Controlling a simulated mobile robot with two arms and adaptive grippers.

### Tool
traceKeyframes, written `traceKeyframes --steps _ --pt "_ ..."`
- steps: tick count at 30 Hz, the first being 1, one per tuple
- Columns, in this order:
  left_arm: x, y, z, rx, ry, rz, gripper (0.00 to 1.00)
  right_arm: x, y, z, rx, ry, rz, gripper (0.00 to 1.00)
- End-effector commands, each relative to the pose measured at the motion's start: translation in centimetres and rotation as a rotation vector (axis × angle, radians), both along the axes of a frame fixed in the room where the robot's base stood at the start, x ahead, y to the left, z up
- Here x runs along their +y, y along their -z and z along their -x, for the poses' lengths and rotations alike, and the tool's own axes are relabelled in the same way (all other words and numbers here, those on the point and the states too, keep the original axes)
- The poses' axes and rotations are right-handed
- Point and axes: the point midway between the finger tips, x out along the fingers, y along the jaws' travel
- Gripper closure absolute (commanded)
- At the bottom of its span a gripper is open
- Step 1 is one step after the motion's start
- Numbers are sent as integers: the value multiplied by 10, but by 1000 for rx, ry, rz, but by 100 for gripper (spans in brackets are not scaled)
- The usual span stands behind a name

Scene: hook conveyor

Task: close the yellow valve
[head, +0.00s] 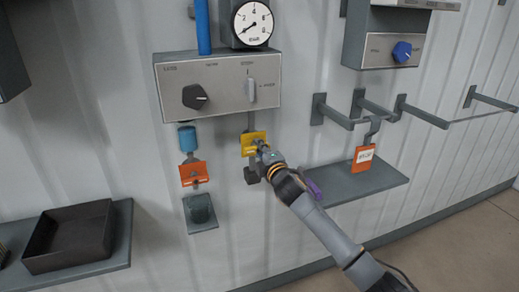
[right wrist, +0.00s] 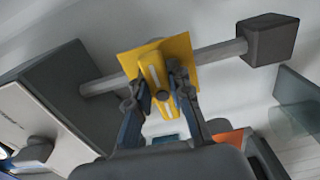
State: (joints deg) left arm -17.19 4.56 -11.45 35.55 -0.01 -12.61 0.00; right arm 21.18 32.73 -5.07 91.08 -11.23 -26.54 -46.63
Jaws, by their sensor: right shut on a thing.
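In the right wrist view, the valve's yellow plate (right wrist: 182,48) lies across the pipe, and the two fingers of my right gripper (right wrist: 160,88) are shut on the handle, one on each side. My left gripper is not in view.
The control box (head: 215,85) with a black knob and a gauge (head: 252,23) is just above. An orange valve (head: 194,173) hangs left, over a grey cup (head: 200,208). Right are hooks, an orange tag (head: 363,167) and a shelf (head: 340,188). A black tray (head: 69,262) sits lower left.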

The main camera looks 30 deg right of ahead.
Motion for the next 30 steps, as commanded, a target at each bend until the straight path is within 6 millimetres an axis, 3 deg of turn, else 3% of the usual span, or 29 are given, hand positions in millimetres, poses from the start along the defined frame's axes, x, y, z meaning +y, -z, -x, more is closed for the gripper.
traceKeyframes --steps 2,3,6,17,23,30 --pt "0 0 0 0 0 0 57 0 1 0 1 0 -4 100" --pt "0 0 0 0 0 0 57 0 1 0 1 0 -4 72" --pt "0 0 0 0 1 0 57 0 1 0 1 0 -3 57" --pt "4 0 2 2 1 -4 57 1 1 4 2 0 0 57" --pt "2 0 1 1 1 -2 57 9 2 34 3 -2 1 57" --pt "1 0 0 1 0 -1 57 20 2 84 4 -1 -1 57"
